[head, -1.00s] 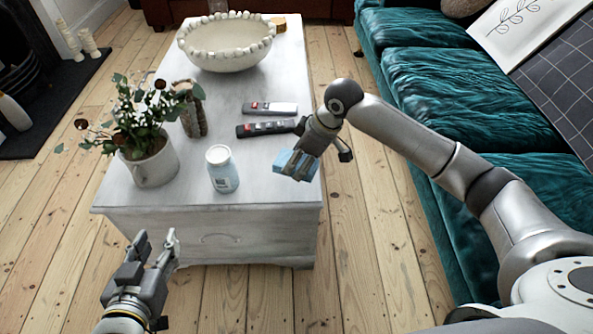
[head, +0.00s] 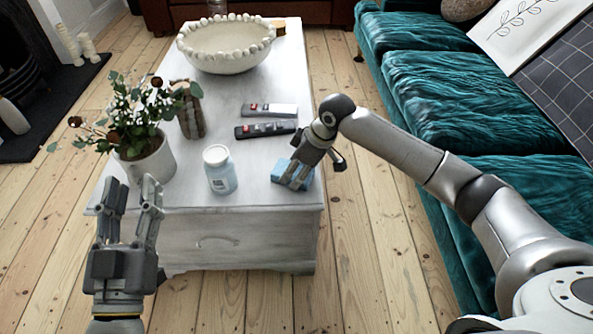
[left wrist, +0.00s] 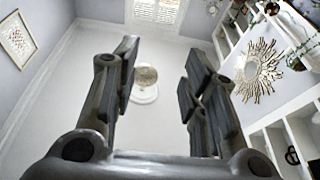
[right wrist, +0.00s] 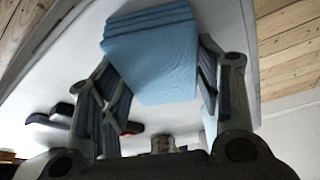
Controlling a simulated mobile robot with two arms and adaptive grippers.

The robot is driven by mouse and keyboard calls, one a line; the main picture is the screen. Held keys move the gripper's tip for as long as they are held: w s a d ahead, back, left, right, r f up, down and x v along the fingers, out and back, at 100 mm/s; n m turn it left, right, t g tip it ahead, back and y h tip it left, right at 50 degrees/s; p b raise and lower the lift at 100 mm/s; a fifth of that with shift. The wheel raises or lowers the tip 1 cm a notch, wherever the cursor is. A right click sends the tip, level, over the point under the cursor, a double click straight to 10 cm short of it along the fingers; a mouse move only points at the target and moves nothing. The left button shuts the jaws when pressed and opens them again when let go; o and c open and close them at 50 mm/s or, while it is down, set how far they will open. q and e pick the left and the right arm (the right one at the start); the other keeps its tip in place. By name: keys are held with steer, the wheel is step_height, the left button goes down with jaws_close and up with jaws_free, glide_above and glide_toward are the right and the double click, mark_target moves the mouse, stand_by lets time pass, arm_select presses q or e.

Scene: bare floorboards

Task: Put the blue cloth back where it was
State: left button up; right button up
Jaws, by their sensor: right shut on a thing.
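The folded blue cloth (head: 292,174) is at the front right of the white coffee table (head: 262,225). My right gripper (head: 298,178) comes down over it and is shut on it. In the right wrist view the cloth (right wrist: 152,55) sits between the two fingers, its folded layers showing at the top. In the head view it looks to be at the tabletop; I cannot tell whether it bears fully on it. My left gripper (head: 135,192) is open and empty, fingers up, in front of the table's near left corner. In the left wrist view nothing is between its fingers (left wrist: 160,85).
A white jar (head: 220,170) stands left of the cloth. Two remotes (head: 268,110) (head: 265,130) lie behind it. A potted plant (head: 147,160), a brown vase (head: 192,118) and a beaded bowl (head: 226,45) stand farther left and back. A teal sofa (head: 440,90) is at right.

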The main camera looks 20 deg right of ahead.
steer(key=o, duration=0.9)
steer(key=shift+f, duration=0.1)
